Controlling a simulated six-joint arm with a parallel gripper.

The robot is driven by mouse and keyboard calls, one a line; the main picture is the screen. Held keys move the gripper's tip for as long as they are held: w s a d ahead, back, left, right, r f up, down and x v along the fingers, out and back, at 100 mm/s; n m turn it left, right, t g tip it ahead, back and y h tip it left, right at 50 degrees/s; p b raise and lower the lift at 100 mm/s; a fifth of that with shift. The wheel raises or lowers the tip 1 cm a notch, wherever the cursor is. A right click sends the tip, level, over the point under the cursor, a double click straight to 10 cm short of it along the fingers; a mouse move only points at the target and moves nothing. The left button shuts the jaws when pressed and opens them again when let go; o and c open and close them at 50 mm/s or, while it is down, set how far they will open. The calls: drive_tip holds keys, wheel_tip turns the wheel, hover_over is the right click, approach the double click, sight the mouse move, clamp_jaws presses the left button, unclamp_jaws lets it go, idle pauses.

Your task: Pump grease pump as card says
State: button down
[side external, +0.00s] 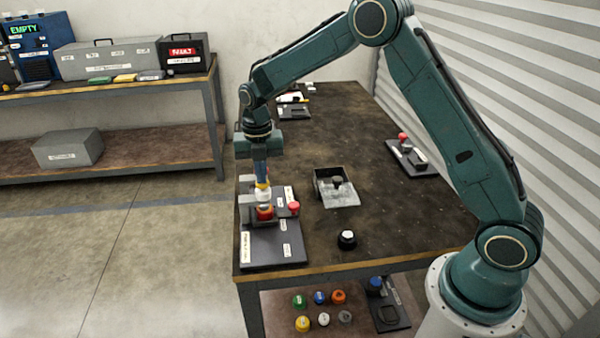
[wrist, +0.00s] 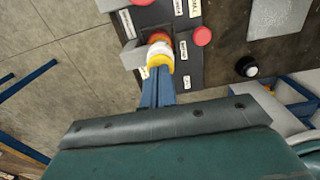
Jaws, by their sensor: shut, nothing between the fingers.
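My gripper (side external: 261,180) points straight down with its blue fingers shut and empty. Its fingertips are at the yellow top of a yellow, white and red-orange stack (side external: 264,212) on a dark station plate (side external: 272,250). Whether they touch or hover just above it I cannot tell. The wrist view shows the fingers (wrist: 158,72) at the yellow part, with the stack (wrist: 158,46) beyond them. A red knob (side external: 293,208) stands to the right on the station and also shows in the wrist view (wrist: 202,36). White labels lie on the plate, too small to read. I cannot tell which part is the grease pump.
A black knob with a white top (side external: 347,240) and an open tray (side external: 340,197) stand right of the station. A device with a red knob (side external: 403,138) sits farther right. Coloured caps (side external: 320,298) lie on the lower shelf. The table's middle back is clear.

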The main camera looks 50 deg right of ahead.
wheel_tip(320, 180, up, 13)
drive_tip(key=shift+f, duration=0.2)
idle(0.3)
idle(0.8)
drive_tip(key=s+r+m+t, duration=0.2)
drive_tip(key=s+r+m, duration=0.3)
drive_tip(key=s+m, duration=0.3)
drive_tip(key=s+r+m+t, duration=0.1)
drive_tip(key=s+r+m, duration=0.45)
drive_tip(key=s, duration=0.35)
drive_tip(key=s+f+m+t, duration=0.1)
drive_tip(key=s+f+m, duration=0.1)
drive_tip(key=s+m, duration=0.4)
drive_tip(key=s+f+m+t, duration=0.1)
drive_tip(key=s+m, duration=0.6)
drive_tip(key=s, duration=0.3)
drive_tip(key=shift+s+a+f+t, duration=0.3)
drive_tip(key=shift+s+f, duration=0.1)
